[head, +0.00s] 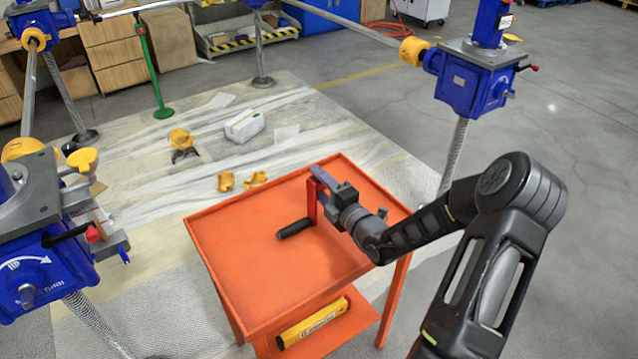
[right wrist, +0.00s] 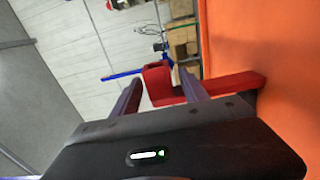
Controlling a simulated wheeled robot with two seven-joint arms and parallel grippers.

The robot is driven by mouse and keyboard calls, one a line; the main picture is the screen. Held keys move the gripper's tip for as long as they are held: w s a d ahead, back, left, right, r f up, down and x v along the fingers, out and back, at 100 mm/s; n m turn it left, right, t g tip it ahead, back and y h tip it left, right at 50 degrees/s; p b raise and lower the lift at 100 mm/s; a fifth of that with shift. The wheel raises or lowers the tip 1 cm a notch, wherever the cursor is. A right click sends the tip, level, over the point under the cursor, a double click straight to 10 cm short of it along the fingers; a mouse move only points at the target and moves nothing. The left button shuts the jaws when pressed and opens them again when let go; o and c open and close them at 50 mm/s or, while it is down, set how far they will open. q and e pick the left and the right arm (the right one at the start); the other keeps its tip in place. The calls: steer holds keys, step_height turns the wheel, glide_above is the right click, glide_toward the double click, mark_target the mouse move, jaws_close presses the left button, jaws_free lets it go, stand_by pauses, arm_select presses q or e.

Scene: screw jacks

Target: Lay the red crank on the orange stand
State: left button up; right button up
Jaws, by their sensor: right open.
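The red crank (head: 311,202) is at the orange stand (head: 245,245), its black handle (head: 295,228) over the tabletop and apparently touching it. In the right wrist view the crank's red end (right wrist: 158,84) shows between the fingers, and its red bar runs right toward the orange surface (right wrist: 280,60). My right gripper (head: 322,177) is low over the stand, open, with its fingers (right wrist: 160,82) on either side of the crank's end. Part of the crank is hidden behind the gripper. My left gripper is not in view.
A yellow tool (head: 312,322) lies on the stand's lower shelf. Blue screw jacks stand at right (head: 475,80) and left (head: 45,250). Yellow parts (head: 240,181) and a white canister (head: 244,126) lie on the floor sheet. The stand's left half is clear.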

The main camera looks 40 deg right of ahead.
steer(key=shift+s+r, duration=0.1)
steer(key=shift+r, duration=0.05)
steer(key=s, duration=1.2)
steer(key=shift+a, duration=0.15)
steer(key=shift+w, duration=0.1)
